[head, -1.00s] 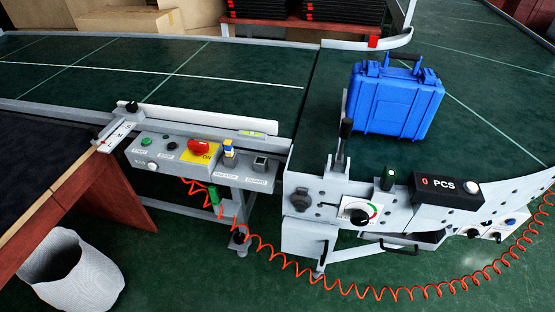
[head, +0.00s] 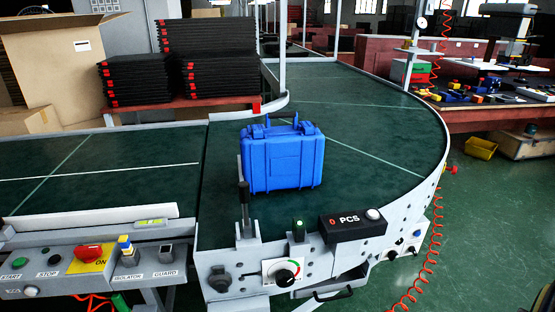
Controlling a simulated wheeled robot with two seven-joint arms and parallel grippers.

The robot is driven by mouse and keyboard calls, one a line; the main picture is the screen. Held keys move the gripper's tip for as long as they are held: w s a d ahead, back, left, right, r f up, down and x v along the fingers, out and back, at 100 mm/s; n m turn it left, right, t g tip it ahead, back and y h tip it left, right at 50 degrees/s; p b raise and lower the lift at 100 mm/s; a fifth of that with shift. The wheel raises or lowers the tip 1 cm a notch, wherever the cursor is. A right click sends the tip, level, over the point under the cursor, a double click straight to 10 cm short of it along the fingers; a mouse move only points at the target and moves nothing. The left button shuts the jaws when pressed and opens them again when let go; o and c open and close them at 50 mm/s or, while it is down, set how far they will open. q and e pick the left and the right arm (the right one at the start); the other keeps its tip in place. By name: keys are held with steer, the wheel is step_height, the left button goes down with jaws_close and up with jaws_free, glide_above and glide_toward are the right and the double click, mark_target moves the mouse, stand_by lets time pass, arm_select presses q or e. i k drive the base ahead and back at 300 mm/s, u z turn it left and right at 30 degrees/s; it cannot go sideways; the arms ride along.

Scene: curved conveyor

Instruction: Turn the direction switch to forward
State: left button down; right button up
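The curved conveyor's control front carries a black upright lever (head: 244,208), a round dial with a black knob and a red-green scale (head: 284,273), and small black knobs (head: 392,255) on its right side. No label marks the direction switch legibly, so I cannot tell which control it is or its setting. A blue case (head: 283,158) stands upright on the green curved conveyor belt (head: 385,125). A black counter box (head: 352,224) reads 0 PCS. Neither of my grippers is in view.
A second panel (head: 40,277) at lower left has START and STOP buttons, a red ON switch (head: 88,253), ISOLATOR and GUARD controls. An orange coiled cable (head: 432,250) hangs at right. Black trays (head: 215,60) and cardboard boxes (head: 45,60) stand behind.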

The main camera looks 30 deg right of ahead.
mark_target(393, 254)
steer(key=z, duration=4.15)
steer(key=i, duration=1.7)
steer(key=u, duration=2.9)
